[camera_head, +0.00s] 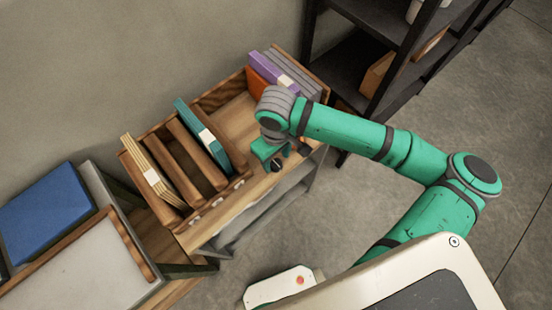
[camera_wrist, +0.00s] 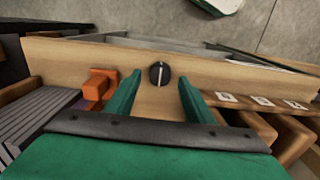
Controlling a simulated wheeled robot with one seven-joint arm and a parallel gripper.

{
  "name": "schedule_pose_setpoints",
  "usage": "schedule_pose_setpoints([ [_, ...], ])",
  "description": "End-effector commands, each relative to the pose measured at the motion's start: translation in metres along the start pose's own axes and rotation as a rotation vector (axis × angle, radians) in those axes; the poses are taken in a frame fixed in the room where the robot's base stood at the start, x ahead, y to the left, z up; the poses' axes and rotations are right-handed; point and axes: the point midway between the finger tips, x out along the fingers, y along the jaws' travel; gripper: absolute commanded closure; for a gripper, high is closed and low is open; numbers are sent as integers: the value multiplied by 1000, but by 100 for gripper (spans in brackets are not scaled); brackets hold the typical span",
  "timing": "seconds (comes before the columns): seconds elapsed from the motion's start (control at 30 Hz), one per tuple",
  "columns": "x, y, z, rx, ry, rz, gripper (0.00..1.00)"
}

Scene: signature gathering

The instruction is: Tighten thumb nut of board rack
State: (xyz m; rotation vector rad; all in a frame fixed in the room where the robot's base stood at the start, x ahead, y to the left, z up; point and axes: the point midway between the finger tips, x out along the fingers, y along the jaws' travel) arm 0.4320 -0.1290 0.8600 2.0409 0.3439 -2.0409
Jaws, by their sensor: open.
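A round black knob with a pale line across it, which looks like the thumb nut (camera_wrist: 159,73), sits on a light wooden surface in the wrist view. In the head view the dark nut (camera_head: 277,166) shows at the front edge of the wooden bench top. My gripper (camera_wrist: 160,95) is open, with one green finger on each side of the line to the nut. The fingertips are close to the nut; I cannot tell whether they reach around it. In the head view my gripper (camera_head: 278,155) is over the front edge, right of the slotted wooden board rack (camera_head: 185,160).
The rack holds a yellow board (camera_head: 145,165) and a teal board (camera_head: 203,138). A bin with orange, purple (camera_head: 262,65) and grey items stands behind my arm. An orange piece (camera_wrist: 97,88) is close to one finger. Black shelving (camera_head: 345,60) stands at right; floor in front is clear.

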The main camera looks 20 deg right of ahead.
Motion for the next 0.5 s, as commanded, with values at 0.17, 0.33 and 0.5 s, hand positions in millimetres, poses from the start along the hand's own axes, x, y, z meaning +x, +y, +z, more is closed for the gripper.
schedule_pose_setpoints([
  [0.17, -33, 0, 0, -2, 2, 2, 52],
  [0.33, -64, 2, 2, 4, 2, 2, 52],
  [0.5, -86, 3, 3, 7, 2, 2, 52],
])
